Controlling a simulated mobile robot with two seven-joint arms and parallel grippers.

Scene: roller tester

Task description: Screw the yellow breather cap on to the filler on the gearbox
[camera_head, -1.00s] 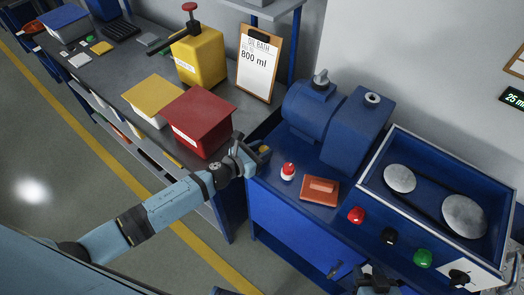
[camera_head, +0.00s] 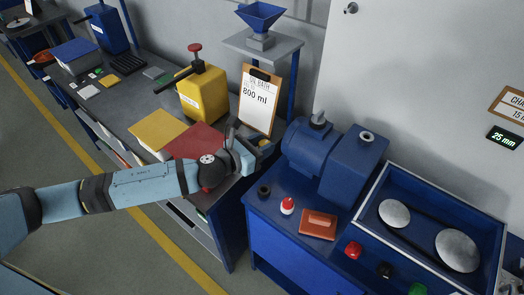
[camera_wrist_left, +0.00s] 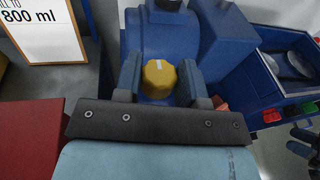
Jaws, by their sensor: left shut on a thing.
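My left gripper (camera_head: 262,144) is shut on the yellow breather cap (camera_wrist_left: 159,78). In the left wrist view the cap sits between the two fingers, with a white mark on its top. The gripper holds it above the left end of the blue bench, left of the gearbox and apart from it. The gearbox (camera_head: 352,172) is a blue housing with a motor at its left. Its filler (camera_head: 367,136) is a pale ring with a dark opening on top, uncovered. My right gripper (camera_wrist_left: 303,143) seems to show partly at the right edge of the left wrist view; its jaws are unclear.
A roller tray (camera_head: 378,235) lies right of the gearbox. A clipboard (camera_head: 258,101) and red box (camera_head: 194,140) are close behind and left.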

